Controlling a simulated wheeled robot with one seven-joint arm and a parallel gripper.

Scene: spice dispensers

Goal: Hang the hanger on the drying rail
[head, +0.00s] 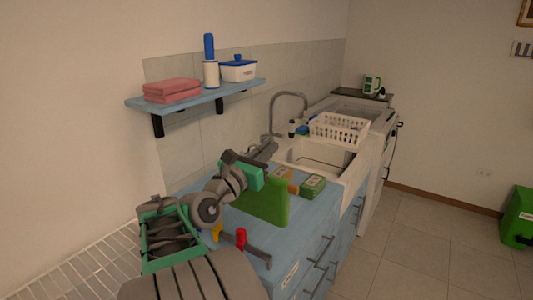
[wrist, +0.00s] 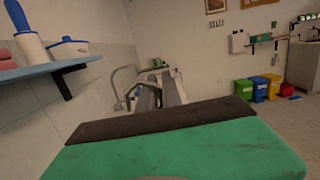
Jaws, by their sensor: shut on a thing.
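My gripper (head: 268,150), with a green and dark body, reaches over the blue counter toward the sink. In the wrist view its grey fingers (wrist: 160,94) show beyond the dark and green housing. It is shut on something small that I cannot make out. I cannot pick out the hanger clearly in either view. A white wire rack (head: 78,268) stands at the lower left, behind my arm. I cannot tell whether it is the drying rail.
Sponges (head: 312,186) lie by the sink (head: 312,155), with a white basket (head: 338,130) beyond. A wall shelf (head: 205,96) holds pink towels (head: 172,90). A red-topped item (head: 240,238) stands near the counter's front. Open floor lies right.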

